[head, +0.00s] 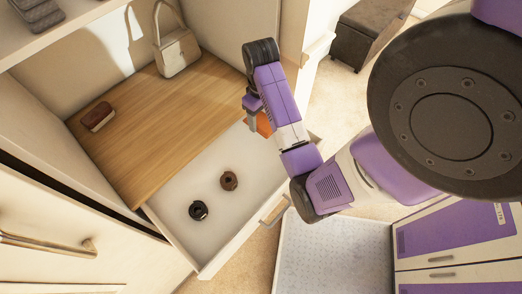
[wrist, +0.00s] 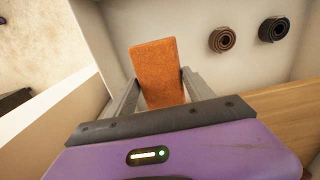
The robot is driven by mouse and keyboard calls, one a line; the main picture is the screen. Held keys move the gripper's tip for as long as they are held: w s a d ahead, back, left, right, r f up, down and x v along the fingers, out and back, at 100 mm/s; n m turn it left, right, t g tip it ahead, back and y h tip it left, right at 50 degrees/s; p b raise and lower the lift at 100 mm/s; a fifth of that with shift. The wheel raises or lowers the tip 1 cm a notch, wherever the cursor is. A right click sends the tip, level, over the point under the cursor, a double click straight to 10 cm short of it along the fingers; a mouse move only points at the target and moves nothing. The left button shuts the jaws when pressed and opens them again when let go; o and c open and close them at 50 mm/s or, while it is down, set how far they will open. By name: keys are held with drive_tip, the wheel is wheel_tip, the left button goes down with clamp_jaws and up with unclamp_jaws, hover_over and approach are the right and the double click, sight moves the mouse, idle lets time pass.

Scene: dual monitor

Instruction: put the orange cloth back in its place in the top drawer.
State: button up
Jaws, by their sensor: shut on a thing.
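The orange cloth (wrist: 156,68) is a flat folded rectangle. My gripper (wrist: 158,88) is shut on it, with one finger at each side in the wrist view. In the head view, a small part of the orange cloth (head: 264,124) shows beside my gripper (head: 256,120), and the arm hides the rest. The top drawer (head: 190,240) is pulled open, with a pale interior. My gripper is over the drawer's right end in the head view. I cannot tell how high the cloth is above the drawer floor.
A brown rolled belt (head: 229,180) and a black rolled belt (head: 198,210) lie in the drawer. A brown wallet-like item (head: 98,117) and a cream handbag (head: 175,50) are on the wooden shelf (head: 150,130). The drawer floor around the belts is clear.

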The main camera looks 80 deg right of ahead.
sight(261, 152)
wheel_tip(261, 152, down, 19)
drive_tip(key=shift+f+b, duration=0.1)
drive_tip(key=shift+b, duration=0.5)
drive_tip(key=o, duration=1.4)
drive_tip(key=shift+o, duration=0.2)
